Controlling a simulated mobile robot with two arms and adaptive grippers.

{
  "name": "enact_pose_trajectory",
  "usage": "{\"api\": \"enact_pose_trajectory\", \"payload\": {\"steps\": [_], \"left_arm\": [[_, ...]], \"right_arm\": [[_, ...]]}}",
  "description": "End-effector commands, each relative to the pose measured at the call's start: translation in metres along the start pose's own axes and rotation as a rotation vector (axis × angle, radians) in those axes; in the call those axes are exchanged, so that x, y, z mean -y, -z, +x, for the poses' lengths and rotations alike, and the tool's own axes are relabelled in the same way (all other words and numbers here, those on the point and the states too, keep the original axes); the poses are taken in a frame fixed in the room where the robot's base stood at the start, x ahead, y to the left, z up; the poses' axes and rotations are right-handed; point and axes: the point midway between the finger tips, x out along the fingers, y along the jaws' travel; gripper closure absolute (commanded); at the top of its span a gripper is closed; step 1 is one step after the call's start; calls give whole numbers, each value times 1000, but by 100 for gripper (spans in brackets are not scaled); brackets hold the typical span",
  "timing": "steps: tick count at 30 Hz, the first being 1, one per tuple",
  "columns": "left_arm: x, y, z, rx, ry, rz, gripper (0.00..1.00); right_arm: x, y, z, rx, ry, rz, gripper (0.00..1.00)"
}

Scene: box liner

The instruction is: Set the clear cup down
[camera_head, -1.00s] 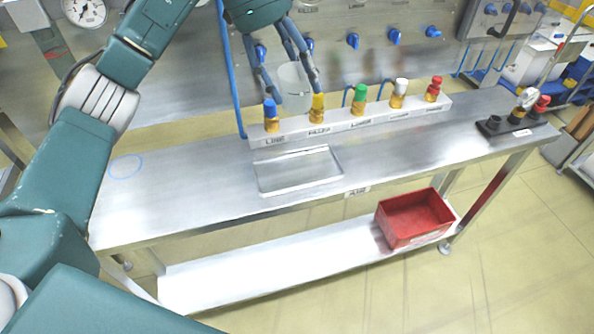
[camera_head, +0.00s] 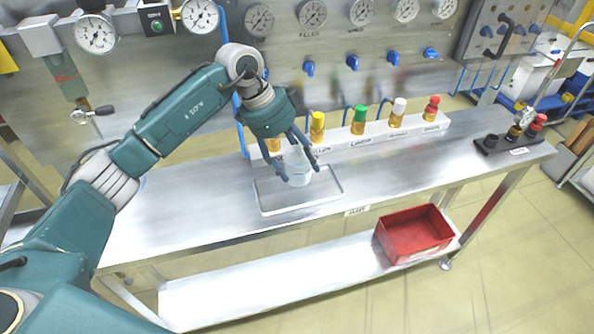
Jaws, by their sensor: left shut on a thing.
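The clear cup (camera_head: 299,166) is a translucent, whitish cup between the fingers of my left gripper (camera_head: 299,178). The gripper points down and is shut on the cup, over the back of the shallow clear tray (camera_head: 322,201) on the steel table (camera_head: 180,205). I cannot tell whether the cup's base touches the tray. My right gripper is not in view.
A red bin (camera_head: 414,234) sits on the lower shelf. A dark block of fittings (camera_head: 508,141) stands at the table's right end. The table left of the tray is clear.

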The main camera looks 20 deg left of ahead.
Motion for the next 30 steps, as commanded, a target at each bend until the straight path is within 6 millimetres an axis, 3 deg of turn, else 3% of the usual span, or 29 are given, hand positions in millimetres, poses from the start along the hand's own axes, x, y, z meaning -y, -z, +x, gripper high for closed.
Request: {"api": "enact_pose_trajectory", "payload": {"steps": [9,16,17,19,30], "left_arm": [[-1,-15,36,2,-4,0,68],[0,-17,40,2,0,1,68],[0,-17,40,2,-1,1,36],[0,-17,40,2,-1,0,22],[0,-17,35,1,0,1,21]], "right_arm": [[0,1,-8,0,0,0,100],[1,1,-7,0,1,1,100],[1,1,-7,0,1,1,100],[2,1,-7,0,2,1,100],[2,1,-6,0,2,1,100]]}}
